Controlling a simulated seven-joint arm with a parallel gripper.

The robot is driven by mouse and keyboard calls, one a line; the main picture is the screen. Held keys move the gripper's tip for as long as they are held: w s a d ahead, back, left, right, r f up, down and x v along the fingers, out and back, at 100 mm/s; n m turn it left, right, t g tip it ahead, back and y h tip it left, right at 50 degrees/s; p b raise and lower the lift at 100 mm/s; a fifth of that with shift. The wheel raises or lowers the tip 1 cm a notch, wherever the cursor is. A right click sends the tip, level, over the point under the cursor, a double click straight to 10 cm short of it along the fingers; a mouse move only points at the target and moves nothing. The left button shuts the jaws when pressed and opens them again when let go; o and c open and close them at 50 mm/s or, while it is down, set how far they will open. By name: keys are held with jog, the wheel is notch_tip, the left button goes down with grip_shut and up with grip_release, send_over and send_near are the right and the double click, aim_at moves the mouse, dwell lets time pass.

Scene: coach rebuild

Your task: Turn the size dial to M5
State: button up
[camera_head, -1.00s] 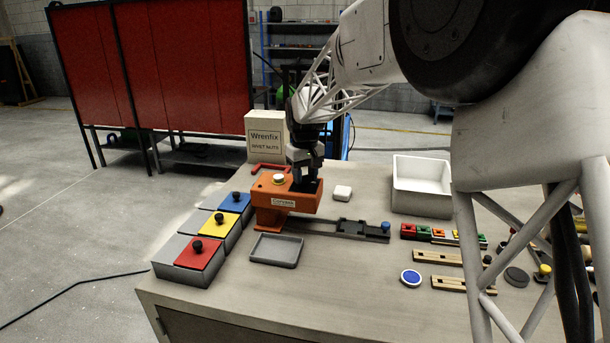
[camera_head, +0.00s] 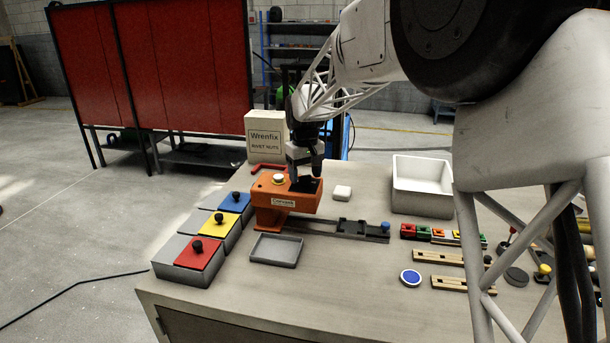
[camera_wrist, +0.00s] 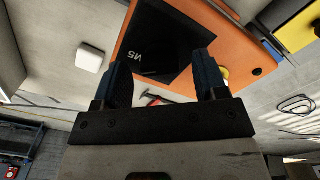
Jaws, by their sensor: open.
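The orange machine (camera_head: 283,208) stands on the bench, with a black panel (camera_head: 306,187) on its right top. My gripper (camera_head: 305,176) is over that panel, pointing down. In the wrist view my gripper (camera_wrist: 163,80) is open, with its two dark blue fingers apart and the black panel (camera_wrist: 180,25) beyond them. Pale "M5" lettering shows on the panel, upside down. The size dial cannot be made out clearly against the black; a dark shape shows between the fingers. Whether the fingers touch it, and where it points, I cannot tell.
A pale round knob (camera_head: 279,179) is on the machine's left top. Red, yellow and blue lidded boxes (camera_head: 200,250) stand to the left. A grey tray (camera_head: 276,249) lies in front. A white block (camera_head: 342,192) and white bin (camera_head: 421,187) are to the right.

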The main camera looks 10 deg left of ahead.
aim_at(306, 176)
jog(key=shift+r, duration=3.65)
jog(key=shift+d, duration=0.1)
jog(key=s+d+r+m+t, duration=0.1)
jog(key=s+d+r+m, duration=0.1)
jog(key=s+d, duration=0.9)
jog(key=s+d+r+m, duration=0.2)
jog(key=s+d, duration=0.8)
jog(key=d, duration=0.3)
jog(key=s+d+f+m, duration=0.1)
jog(key=s+d+f, duration=0.2)
jog(key=s, duration=0.5)
jog(key=s+d+f+m+t, duration=0.1)
jog(key=s+d+f, duration=0.1)
jog(key=s+d, duration=0.3)
jog(key=s+d+f+m, duration=0.2)
jog(key=s+d+f, duration=0.1)
jog(key=s, duration=0.8)
jog(key=shift+s+d+f+t, duration=0.25)
jog(key=shift+d+f+t, duration=0.05)
jog(key=shift+d, duration=0.55)
